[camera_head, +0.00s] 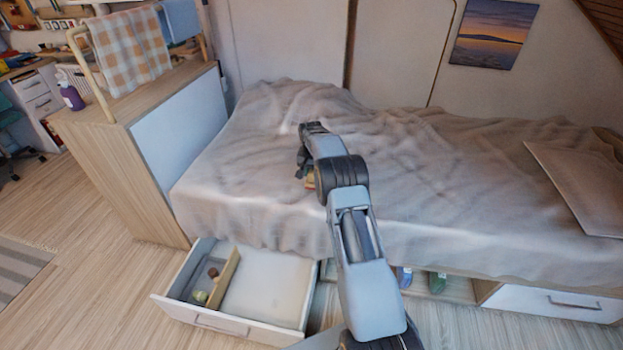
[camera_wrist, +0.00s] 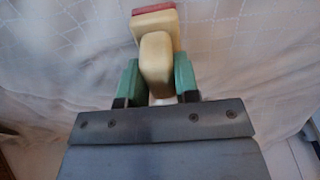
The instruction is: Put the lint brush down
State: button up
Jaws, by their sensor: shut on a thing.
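My gripper (camera_wrist: 157,72) is shut on the lint brush (camera_wrist: 155,50), with a green finger on each side of its cream handle. A red strip shows at the brush's far end in the wrist view. In the head view my gripper (camera_head: 303,160) is over the bed, and only a small yellowish and red bit of the brush (camera_head: 311,182) shows below it. My arm hides much of the rest. I cannot tell whether the brush touches the grey bedspread (camera_head: 262,195).
An open drawer (camera_head: 275,283) juts out at the bed's lower left. A wooden divider (camera_head: 223,279) and small items, one of them yellowish (camera_head: 200,296), are in it. A wooden cabinet (camera_head: 130,165) stands left. The bedspread is mostly clear, with a flat panel (camera_head: 583,185) at right.

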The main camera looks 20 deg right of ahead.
aim_at(312, 178)
jog(key=shift+w+f, duration=0.2)
jog(key=shift+f, duration=1.5)
jog(key=shift+f+b, duration=0.2)
jog(key=shift+b, duration=0.15)
jog(key=o, duration=0.9)
jog(key=shift+r, duration=0.1)
